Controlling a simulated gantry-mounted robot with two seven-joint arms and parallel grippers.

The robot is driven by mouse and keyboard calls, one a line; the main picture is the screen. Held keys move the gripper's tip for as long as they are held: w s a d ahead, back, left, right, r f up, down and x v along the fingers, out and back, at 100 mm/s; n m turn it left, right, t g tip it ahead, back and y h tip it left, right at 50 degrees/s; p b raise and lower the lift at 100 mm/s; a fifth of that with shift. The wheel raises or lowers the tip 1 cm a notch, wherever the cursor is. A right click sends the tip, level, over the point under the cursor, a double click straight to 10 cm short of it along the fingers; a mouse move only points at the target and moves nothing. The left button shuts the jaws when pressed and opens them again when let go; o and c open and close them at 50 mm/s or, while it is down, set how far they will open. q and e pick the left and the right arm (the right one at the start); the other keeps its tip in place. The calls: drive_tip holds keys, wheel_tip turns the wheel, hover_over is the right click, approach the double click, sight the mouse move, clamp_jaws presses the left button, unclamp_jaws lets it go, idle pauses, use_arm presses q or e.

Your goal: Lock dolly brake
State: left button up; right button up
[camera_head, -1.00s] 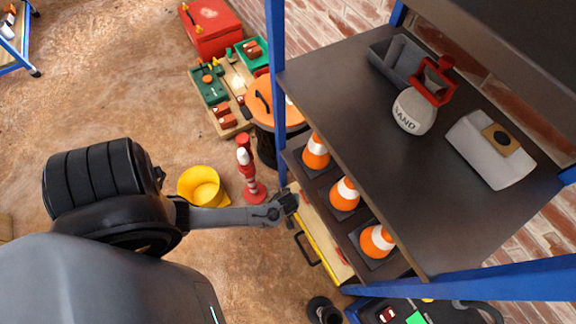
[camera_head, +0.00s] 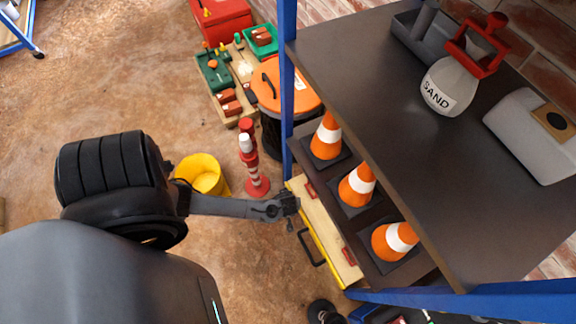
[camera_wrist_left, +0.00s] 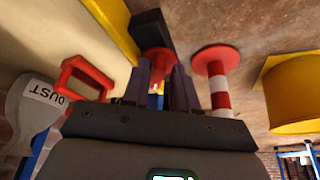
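A low wooden platform with a yellow edge (camera_head: 325,246), which looks like the dolly, shows partly under the shelf in the head view. A black handle (camera_head: 311,251) is at its side. My right gripper is not in view.
A red-and-white post (camera_head: 255,170) and a yellow bucket (camera_head: 203,174) stand left of the gripper. A blue-framed shelf rises on the right, with orange cones (camera_head: 357,186) and a SAND bag (camera_head: 447,88). A DUST bag (camera_wrist_left: 33,110) shows in the left wrist view.

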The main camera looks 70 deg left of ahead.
use_arm(q)
drive_tip(key=shift+w+a+f, duration=0.1)
drive_tip(key=shift+a+f, duration=0.05)
drive_tip(key=shift+f, duration=0.2)
